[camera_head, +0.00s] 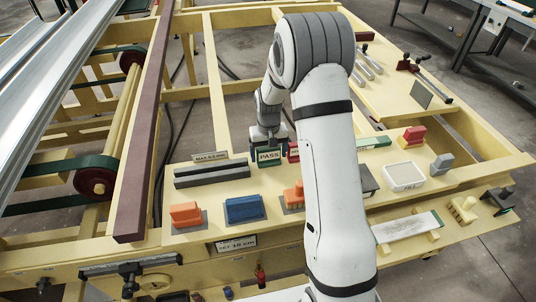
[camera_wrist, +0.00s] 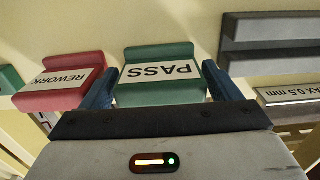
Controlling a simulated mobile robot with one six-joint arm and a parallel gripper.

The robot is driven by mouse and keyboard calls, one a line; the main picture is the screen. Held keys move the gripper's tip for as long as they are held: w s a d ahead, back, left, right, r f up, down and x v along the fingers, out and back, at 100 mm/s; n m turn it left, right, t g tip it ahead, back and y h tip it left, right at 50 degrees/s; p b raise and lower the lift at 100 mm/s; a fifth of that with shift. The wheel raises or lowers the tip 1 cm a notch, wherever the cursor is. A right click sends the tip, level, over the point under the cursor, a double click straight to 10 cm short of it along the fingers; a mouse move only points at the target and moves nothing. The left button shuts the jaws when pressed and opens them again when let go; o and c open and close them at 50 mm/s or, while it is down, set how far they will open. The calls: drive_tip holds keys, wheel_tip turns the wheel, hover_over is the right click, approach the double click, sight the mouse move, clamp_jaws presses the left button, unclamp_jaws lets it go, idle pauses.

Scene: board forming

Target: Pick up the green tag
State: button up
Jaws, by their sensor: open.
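The green tag (camera_head: 269,156) with a white PASS label stands on the yellow workbench in the head view, just below the end of my arm. In the wrist view the green tag (camera_wrist: 158,76) sits between the two blue fingers of my gripper (camera_wrist: 156,88). The fingers are open, one on each side of the tag. The right finger is very close to the tag's edge; I cannot tell whether either finger touches it. My arm hides part of the bench in the head view.
A red REWORK tag (camera_wrist: 62,82) stands close to the left finger in the wrist view. A grey slotted block (camera_wrist: 270,45) lies to the right. In the head view, orange (camera_head: 186,213) and blue (camera_head: 244,208) blocks sit nearer the front edge, and a white tray (camera_head: 404,176) stands right of my arm.

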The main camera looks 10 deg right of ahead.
drive_tip(key=c, duration=0.7)
drive_tip(key=shift+r, duration=0.1)
drive_tip(key=shift+c, duration=0.2)
wheel_tip(320, 180, up, 10)
drive_tip(key=shift+f+b, duration=0.1)
drive_tip(key=shift+b, duration=0.95)
